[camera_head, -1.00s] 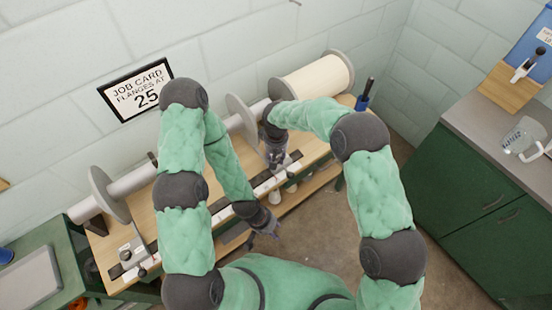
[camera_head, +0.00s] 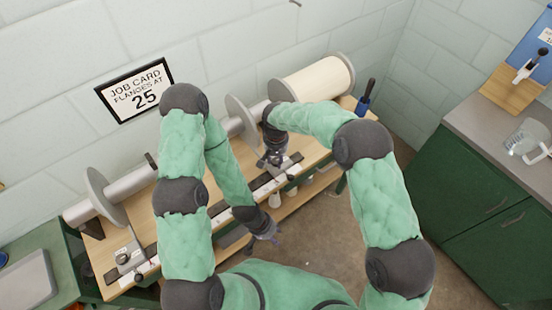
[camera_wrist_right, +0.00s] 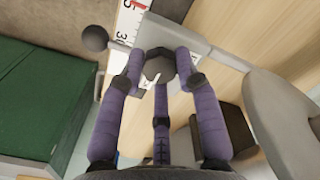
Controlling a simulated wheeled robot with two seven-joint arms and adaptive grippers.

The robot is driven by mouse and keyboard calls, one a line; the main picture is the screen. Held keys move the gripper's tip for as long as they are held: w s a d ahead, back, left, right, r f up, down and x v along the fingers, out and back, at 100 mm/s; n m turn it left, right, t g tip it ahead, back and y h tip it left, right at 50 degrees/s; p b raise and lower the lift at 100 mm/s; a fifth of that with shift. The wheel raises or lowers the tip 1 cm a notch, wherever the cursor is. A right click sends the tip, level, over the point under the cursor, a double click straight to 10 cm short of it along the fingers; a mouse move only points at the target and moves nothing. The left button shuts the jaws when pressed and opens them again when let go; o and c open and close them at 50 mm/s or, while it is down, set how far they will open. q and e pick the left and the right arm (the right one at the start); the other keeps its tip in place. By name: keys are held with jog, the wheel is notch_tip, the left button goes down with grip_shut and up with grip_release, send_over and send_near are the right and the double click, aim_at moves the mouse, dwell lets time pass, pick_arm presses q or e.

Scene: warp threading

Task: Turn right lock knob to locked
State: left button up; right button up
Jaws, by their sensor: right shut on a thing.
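The right lock knob, a dark faceted knob (camera_wrist_right: 160,66), sits on a pale metal block (camera_wrist_right: 180,32) beside a ruler in the right wrist view. The purple fingers of my right gripper (camera_wrist_right: 160,76) close around it and touch it. In the head view my right gripper (camera_head: 273,160) is over the right end of the bench rail and mostly hides the knob. My left gripper (camera_head: 266,236) hangs empty in front of the bench edge, its fingers spread. I cannot tell the knob's locked mark.
A ball-ended handle (camera_wrist_right: 95,38) sticks out beside the block. The bench (camera_head: 140,210) carries a roller with flanges and a cream-wound beam (camera_head: 312,80). A job card (camera_head: 136,90) reads 25. Floor is clear in front.

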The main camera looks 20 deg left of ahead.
aim_at(276, 161)
jog(key=o, duration=1.1)
jog(key=shift+o, duration=0.2)
notch_tip(276, 161, up, 12)
dwell(0.3)
